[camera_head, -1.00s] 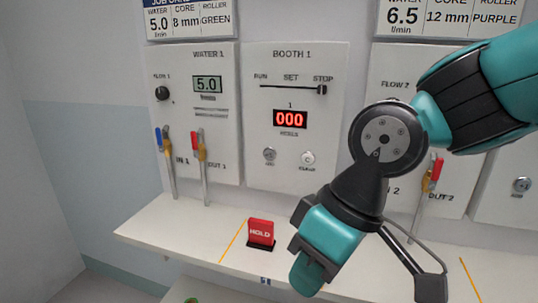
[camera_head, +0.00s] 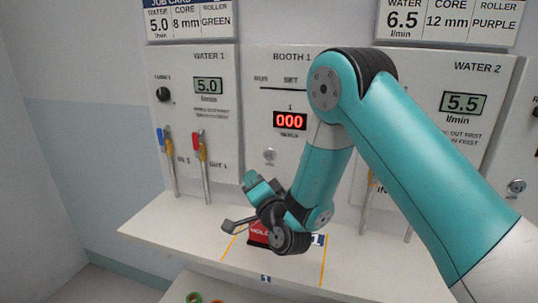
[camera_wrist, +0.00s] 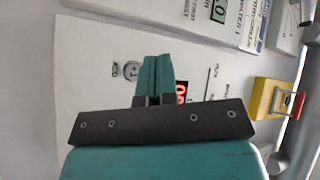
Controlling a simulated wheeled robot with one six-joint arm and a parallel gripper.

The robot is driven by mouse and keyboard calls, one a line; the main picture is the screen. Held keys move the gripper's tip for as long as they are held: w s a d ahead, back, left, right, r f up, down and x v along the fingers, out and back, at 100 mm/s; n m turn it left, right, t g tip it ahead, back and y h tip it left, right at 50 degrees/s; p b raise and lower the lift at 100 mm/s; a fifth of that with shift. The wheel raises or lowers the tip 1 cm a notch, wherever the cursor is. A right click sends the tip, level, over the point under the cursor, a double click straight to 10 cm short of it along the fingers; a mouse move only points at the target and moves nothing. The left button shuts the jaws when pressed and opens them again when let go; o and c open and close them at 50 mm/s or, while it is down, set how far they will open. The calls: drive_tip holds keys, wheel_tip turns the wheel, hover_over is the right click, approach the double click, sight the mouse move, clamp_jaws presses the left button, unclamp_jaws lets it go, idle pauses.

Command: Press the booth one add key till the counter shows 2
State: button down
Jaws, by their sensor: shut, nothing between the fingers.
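The Booth 1 panel (camera_head: 256,100) is on the wall, and its red counter (camera_head: 290,120) reads 000. The round add key (camera_head: 270,155) is below the counter at the left. In the wrist view the add key (camera_wrist: 131,69) shows just left of my fingers, and the counter (camera_wrist: 181,92) is partly hidden at their right. My gripper (camera_head: 252,180) is shut and empty, below the add key in the head view. In the wrist view the gripper (camera_wrist: 155,60) points toward the panel. I cannot tell its distance from the key. My arm hides the clear key and the panel's right side.
A red HOLD block (camera_head: 258,232) stands on the white shelf (camera_head: 180,225), partly behind my wrist. The Water 1 panel (camera_head: 222,140) with red and blue handled valves is at the left. The Water 2 panel (camera_head: 485,90) reads 5.5. Left shelf space is clear.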

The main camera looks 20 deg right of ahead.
sight(269, 155)
drive_tip(key=shift+d, duration=0.15)
drive_tip(key=shift+w+d+b, duration=0.85)
drive_tip(key=shift+w+b, duration=0.3)
drive_tip(key=shift+w, duration=0.05)
drive_tip(key=shift+w+d+b, duration=0.85)
drive_tip(key=shift+w+b, duration=0.25)
drive_tip(key=shift+w, duration=0.05)
drive_tip(key=shift+w+d+b, duration=0.85)
drive_tip(key=shift+w+b, duration=0.3)
drive_tip(key=shift+w, duration=0.05)
drive_tip(key=shift+w+d+b, duration=0.25)
drive_tip(key=shift+w+b, duration=0.1)
drive_tip(key=shift+b, duration=0.05)
